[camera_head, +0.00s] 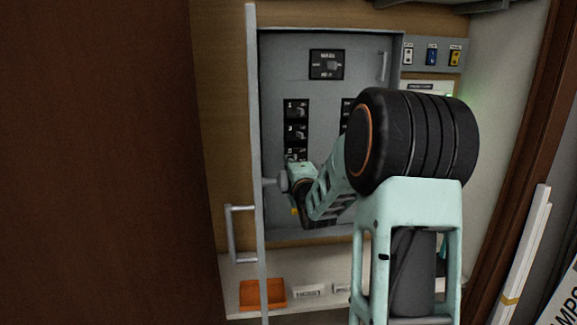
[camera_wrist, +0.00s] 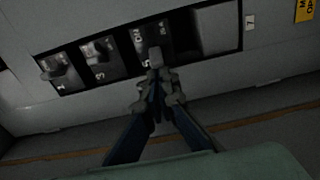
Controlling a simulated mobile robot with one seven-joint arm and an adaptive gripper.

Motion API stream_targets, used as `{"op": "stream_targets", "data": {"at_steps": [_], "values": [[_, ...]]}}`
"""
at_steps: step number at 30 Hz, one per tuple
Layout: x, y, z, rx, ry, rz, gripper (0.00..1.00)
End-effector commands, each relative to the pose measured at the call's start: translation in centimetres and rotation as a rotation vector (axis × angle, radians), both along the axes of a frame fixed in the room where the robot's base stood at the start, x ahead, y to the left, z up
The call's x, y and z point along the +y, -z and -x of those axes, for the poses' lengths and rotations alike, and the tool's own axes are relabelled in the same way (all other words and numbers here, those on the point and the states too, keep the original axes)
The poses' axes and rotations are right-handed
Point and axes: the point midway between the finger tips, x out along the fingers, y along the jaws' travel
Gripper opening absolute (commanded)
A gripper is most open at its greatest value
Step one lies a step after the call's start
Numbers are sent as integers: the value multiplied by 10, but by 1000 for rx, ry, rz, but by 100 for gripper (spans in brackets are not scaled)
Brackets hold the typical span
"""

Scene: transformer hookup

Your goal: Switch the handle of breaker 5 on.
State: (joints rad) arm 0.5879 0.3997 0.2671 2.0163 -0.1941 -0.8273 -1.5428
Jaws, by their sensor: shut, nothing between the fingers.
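Breaker 5 (camera_wrist: 168,32) is the third black breaker in the row in the wrist view, with its grey handle (camera_wrist: 155,56) sticking out. I cannot tell for sure which way the handle is set. My gripper (camera_wrist: 157,78) is shut and empty, its fingertips right at that handle; whether they touch it is unclear. In the head view, my wrist and the back of my gripper (camera_head: 300,182) are in front of the lower part of the left breaker column (camera_head: 296,128). They hide the fingertips and most of breaker 5 there.
Breaker 1 (camera_wrist: 62,70) and breaker 3 (camera_wrist: 102,58) stand beside breaker 5. A main breaker (camera_head: 327,65) is higher on the grey panel (camera_head: 285,70). The open cabinet door (camera_head: 252,130) is edge-on at left. An orange tray (camera_head: 263,293) lies on the shelf below.

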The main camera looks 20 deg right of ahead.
Motion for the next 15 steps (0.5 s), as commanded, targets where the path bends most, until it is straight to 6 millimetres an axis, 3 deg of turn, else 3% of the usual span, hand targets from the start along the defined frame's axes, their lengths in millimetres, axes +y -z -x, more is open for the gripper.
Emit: {"op": "stream_targets", "data": {"at_steps": [15], "values": [[-9, 3, 5, -2, -91, 3, 0]]}}
